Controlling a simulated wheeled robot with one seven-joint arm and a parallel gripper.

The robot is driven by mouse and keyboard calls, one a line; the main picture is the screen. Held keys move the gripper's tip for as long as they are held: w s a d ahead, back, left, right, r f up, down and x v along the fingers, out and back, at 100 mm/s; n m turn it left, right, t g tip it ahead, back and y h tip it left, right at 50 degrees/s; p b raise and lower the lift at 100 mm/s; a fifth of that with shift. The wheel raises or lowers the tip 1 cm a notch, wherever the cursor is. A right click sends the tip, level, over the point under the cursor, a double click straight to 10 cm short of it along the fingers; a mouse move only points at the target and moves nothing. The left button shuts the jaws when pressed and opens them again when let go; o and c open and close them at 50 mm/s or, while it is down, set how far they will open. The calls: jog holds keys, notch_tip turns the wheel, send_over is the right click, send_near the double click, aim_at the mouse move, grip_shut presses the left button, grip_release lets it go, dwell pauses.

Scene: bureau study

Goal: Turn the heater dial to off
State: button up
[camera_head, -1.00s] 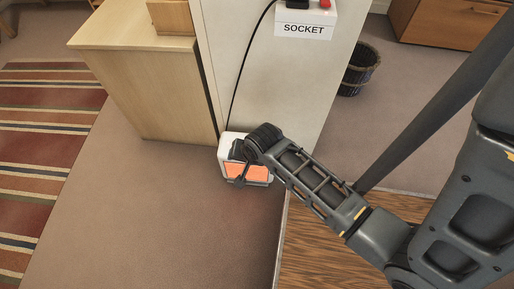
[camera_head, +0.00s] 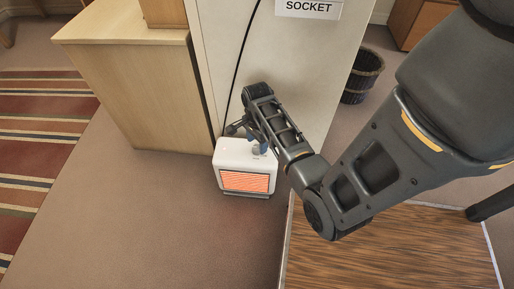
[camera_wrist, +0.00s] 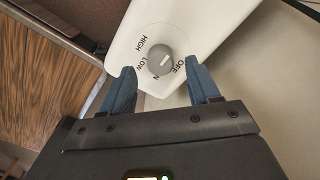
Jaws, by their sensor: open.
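The heater (camera_head: 230,160) is a small white box with a glowing orange front grille, standing on the floor against the pale panel. Its top also shows in the wrist view (camera_wrist: 205,25). There the round grey dial (camera_wrist: 160,60) has a white pointer mark, with HIGH, LOW and OFF printed around it. I cannot tell for sure which label the mark points at. My gripper (camera_wrist: 159,68) is open, its two blue fingers on either side of the dial, seemingly not gripping it. In the head view my gripper (camera_head: 249,139) is over the heater's top.
A pale wooden cabinet (camera_head: 135,90) stands left of the heater. The panel (camera_head: 290,60) behind bears a SOCKET sign (camera_head: 308,8) and a black cable (camera_head: 241,65). A dark basket (camera_head: 362,77) stands at the right. The carpet in front is clear.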

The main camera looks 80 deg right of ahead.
aim_at(257, 149)
jog(key=shift+f+b, duration=0.3)
jog(key=shift+f, duration=0.8)
jog(key=c, duration=1)
